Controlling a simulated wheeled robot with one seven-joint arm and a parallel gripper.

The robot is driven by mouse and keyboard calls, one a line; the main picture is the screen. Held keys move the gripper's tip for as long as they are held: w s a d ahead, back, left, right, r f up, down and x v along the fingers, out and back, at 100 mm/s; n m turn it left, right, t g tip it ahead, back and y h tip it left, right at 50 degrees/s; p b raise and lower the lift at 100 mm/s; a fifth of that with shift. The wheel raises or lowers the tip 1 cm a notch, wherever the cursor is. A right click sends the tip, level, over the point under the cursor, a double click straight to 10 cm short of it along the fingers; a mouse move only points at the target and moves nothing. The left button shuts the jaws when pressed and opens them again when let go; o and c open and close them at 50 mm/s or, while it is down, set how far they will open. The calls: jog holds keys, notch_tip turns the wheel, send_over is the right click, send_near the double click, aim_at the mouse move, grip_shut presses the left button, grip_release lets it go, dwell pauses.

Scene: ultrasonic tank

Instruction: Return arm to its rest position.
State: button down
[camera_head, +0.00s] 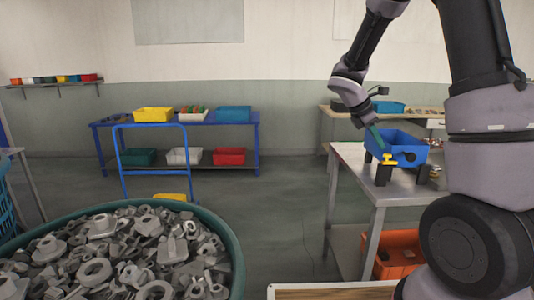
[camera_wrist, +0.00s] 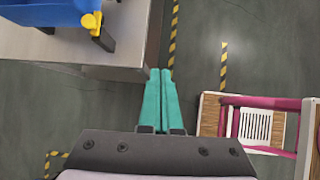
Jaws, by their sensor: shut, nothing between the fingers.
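My arm reaches down from the upper right in the head view. My gripper (camera_head: 377,138) is beside the left wall of the blue tank (camera_head: 405,150) in that picture. In the wrist view my gripper (camera_wrist: 160,72) shows two teal fingers pressed together, with nothing between them. They point past the edge of the metal table (camera_wrist: 100,55), over the floor. The blue tank stands on black legs on the table. Its yellow valve (camera_wrist: 91,21) shows in the upper left of the wrist view.
A large green tub (camera_head: 235,262) full of grey metal parts stands at the front left. An orange bin (camera_head: 397,255) sits under the metal table. A wooden-and-pink item (camera_wrist: 265,125) lies below right in the wrist view. Open floor stretches between the tub and table.

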jog(key=s+a+r+m+t+y, duration=0.3)
jog(key=s+r+m, duration=0.5)
jog(key=s+m, duration=0.3)
jog(key=s+a+r+m+t+y, duration=0.2)
jog(key=s+a+r+m+y, duration=0.4)
jog(key=s+m, duration=0.5)
notch_tip(320, 180, up, 2)
jog(key=shift+s+a+r+t, duration=0.1)
jog(key=shift+s+a+t, duration=0.35)
jog(key=shift+s, duration=0.2)
